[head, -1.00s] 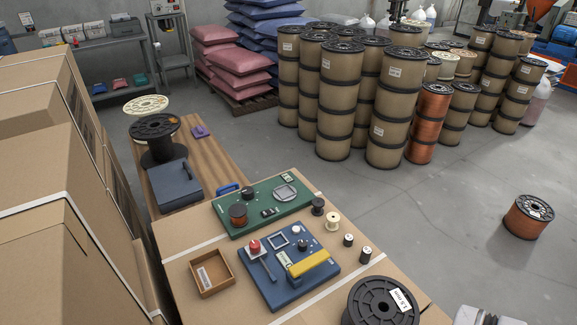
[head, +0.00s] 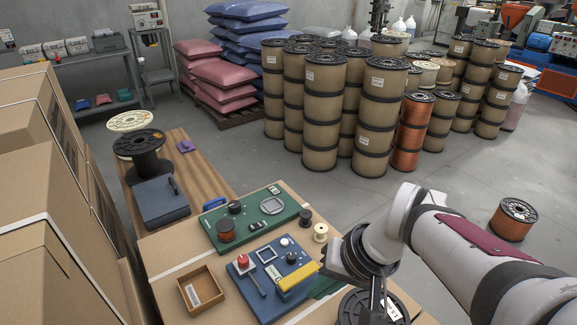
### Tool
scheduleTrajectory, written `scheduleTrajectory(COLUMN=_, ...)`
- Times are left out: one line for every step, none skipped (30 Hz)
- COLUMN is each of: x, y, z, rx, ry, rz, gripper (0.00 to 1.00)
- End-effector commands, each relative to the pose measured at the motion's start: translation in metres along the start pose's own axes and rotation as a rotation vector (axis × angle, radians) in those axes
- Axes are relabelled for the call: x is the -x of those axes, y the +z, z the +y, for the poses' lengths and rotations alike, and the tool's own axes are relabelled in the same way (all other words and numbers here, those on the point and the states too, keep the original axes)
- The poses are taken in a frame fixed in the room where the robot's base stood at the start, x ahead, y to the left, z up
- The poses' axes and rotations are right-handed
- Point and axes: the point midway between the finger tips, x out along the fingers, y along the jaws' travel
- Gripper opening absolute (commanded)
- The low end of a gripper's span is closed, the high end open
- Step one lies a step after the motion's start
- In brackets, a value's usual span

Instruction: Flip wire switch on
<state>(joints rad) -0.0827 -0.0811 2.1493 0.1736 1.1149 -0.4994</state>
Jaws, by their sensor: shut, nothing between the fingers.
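A blue board (head: 263,304) lies on the cardboard-topped surface. It carries a red button (head: 243,261), a grey lever (head: 257,284), a square frame, small knobs and a yellow bar (head: 297,277). Behind it a green board (head: 285,218) holds a small dark switch-like block (head: 256,225), a black knob (head: 235,207), a copper spool (head: 225,230) and a grey ring (head: 271,205). I cannot tell which part is the wire switch or its position. My gripper (head: 374,303) points down, shut and empty, right of the blue board, over the black spool.
A large black spool (head: 396,309) stands under my gripper. Small spools (head: 320,233) stand right of the green board. Stacked boxes (head: 40,255) close off the left side.

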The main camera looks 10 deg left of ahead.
Motion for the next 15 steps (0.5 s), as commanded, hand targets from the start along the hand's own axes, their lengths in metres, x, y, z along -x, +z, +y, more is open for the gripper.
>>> scheduleTrajectory(x=-0.016, y=-0.037, z=-0.014, rx=0.097, ry=-0.042, rz=0.029, gripper=0.0)
scheduleTrajectory(x=-0.026, y=-0.061, z=-0.022, rx=0.163, ry=-0.066, rz=0.058, gripper=0.0)
scheduleTrajectory(x=-0.041, y=-0.091, z=-0.033, rx=0.247, ry=-0.095, rz=0.099, gripper=0.0)
scheduleTrajectory(x=-0.054, y=-0.113, z=-0.041, rx=0.309, ry=-0.111, rz=0.131, gripper=0.0)
scheduleTrajectory(x=-0.067, y=-0.134, z=-0.047, rx=0.367, ry=-0.123, rz=0.164, gripper=0.0)
scheduleTrajectory(x=-0.085, y=-0.159, z=-0.056, rx=0.438, ry=-0.135, rz=0.205, gripper=0.0)
scheduleTrajectory(x=-0.099, y=-0.175, z=-0.06, rx=0.486, ry=-0.139, rz=0.236, gripper=0.0)
scheduleTrajectory(x=-0.113, y=-0.19, z=-0.064, rx=0.531, ry=-0.141, rz=0.265, gripper=0.0)
scheduleTrajectory(x=-0.13, y=-0.207, z=-0.069, rx=0.585, ry=-0.138, rz=0.3, gripper=0.0)
scheduleTrajectory(x=-0.141, y=-0.218, z=-0.071, rx=0.619, ry=-0.134, rz=0.323, gripper=0.0)
scheduleTrajectory(x=-0.152, y=-0.227, z=-0.073, rx=0.648, ry=-0.131, rz=0.343, gripper=0.0)
scheduleTrajectory(x=-0.164, y=-0.236, z=-0.075, rx=0.68, ry=-0.125, rz=0.364, gripper=0.0)
scheduleTrajectory(x=-0.171, y=-0.241, z=-0.075, rx=0.699, ry=-0.119, rz=0.378, gripper=0.0)
scheduleTrajectory(x=-0.176, y=-0.246, z=-0.076, rx=0.715, ry=-0.115, rz=0.389, gripper=0.0)
scheduleTrajectory(x=-0.182, y=-0.25, z=-0.077, rx=0.729, ry=-0.11, rz=0.4, gripper=0.0)
